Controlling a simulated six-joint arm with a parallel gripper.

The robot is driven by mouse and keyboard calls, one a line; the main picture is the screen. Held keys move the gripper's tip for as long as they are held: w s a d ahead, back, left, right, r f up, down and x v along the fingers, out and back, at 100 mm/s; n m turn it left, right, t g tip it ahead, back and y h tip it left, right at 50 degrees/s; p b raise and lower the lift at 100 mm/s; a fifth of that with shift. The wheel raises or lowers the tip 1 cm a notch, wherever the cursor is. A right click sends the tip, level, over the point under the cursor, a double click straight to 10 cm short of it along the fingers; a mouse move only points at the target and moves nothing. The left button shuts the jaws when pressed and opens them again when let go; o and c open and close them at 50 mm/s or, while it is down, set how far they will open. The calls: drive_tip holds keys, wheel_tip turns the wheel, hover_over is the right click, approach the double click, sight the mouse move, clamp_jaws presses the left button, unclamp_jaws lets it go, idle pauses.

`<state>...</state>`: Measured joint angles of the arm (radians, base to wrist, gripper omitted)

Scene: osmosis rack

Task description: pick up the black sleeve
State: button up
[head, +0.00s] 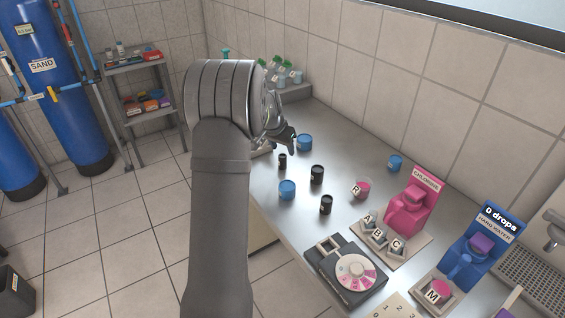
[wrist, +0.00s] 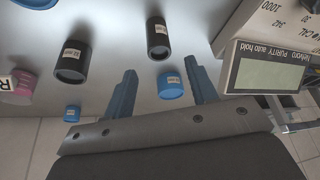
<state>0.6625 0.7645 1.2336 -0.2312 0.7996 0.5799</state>
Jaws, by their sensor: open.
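Three black cylinders stand on the metal bench in the head view: a small one (head: 282,160), a wider one (head: 317,174) and one nearer the front (head: 326,205). I cannot tell which is the black sleeve. The wrist view shows two black cylinders with pale labels, a wide one (wrist: 72,62) and a narrower one (wrist: 158,38). My gripper (head: 287,141) is above the far left part of the bench, beside the small black cylinder. Its open fingers (wrist: 163,88) show in the wrist view, with a blue labelled piece (wrist: 170,85) in view between them, not visibly gripped.
Blue cups (head: 287,189), (head: 304,142) and (head: 396,163) stand around the black cylinders. A pink cup marked R (head: 361,189), an A-B-C holder (head: 366,232) and a pink dispenser (head: 412,210) are to the right. A meter (wrist: 265,70) is close to the right finger in the wrist view.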

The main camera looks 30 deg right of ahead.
sight(283, 155)
drive_tip(key=shift+a+x, duration=0.2)
drive_tip(key=shift+x, duration=1.5)
drive_tip(key=shift+a+x, duration=0.25)
drive_tip(key=shift+x, duration=1.4)
drive_tip(key=shift+s+f, duration=0.1)
drive_tip(key=shift+f, duration=0.05)
drive_tip(key=c, duration=1)
